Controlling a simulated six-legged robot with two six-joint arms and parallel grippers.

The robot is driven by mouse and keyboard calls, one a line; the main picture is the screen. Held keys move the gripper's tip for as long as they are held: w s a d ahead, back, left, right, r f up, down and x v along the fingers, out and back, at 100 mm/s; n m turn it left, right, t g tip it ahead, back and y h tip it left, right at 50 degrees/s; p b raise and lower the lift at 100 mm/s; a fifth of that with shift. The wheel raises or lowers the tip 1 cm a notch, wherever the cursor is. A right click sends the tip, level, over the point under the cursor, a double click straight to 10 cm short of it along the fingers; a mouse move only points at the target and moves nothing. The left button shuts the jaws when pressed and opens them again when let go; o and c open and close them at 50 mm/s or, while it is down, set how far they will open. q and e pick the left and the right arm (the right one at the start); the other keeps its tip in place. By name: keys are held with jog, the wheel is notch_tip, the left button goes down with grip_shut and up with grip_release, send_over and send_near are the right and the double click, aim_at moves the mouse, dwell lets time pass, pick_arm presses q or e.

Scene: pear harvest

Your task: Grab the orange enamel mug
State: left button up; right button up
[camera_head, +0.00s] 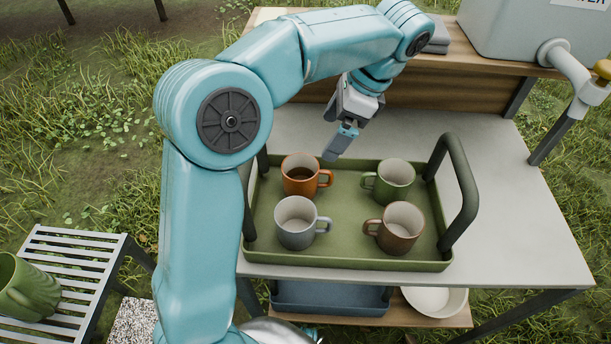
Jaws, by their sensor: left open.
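The orange enamel mug (300,177) stands upright at the back left of a green tray (345,258). Its handle points right, and its inside looks brown. My left gripper (338,143) is open and empty, pointing down above the tray's back edge, a little to the right of and behind the orange mug. It does not touch the mug. My left arm comes in from the left and arches over the tray's left side. My right gripper is not in view.
A green mug (396,178), a grey mug (295,224) and a brown mug (399,232) share the tray. Tall dark handles (471,200) rise at the tray's ends. The grey table (530,215) is clear on the right. A raised shelf (450,85) holding a water tank (520,30) stands behind.

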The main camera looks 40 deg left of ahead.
aim_at(313, 160)
pick_arm(q)
jog(key=b+x, duration=0.2)
jog(key=x, duration=0.7)
jog(key=shift+s+f, duration=0.25)
jog(key=x, duration=0.1)
jog(key=b+x, duration=0.1)
jog(key=x, duration=0.2)
jog(key=shift+s+a+f+b, duration=0.1)
jog(key=shift+s+a+b, duration=0.1)
jog(key=shift+s+b, duration=0.15)
jog(key=shift+a+f, duration=0.1)
jog(key=shift+f, duration=0.25)
jog(key=shift+r, duration=0.1)
jog(key=shift+c, duration=0.3)
jog(key=c, duration=0.9)
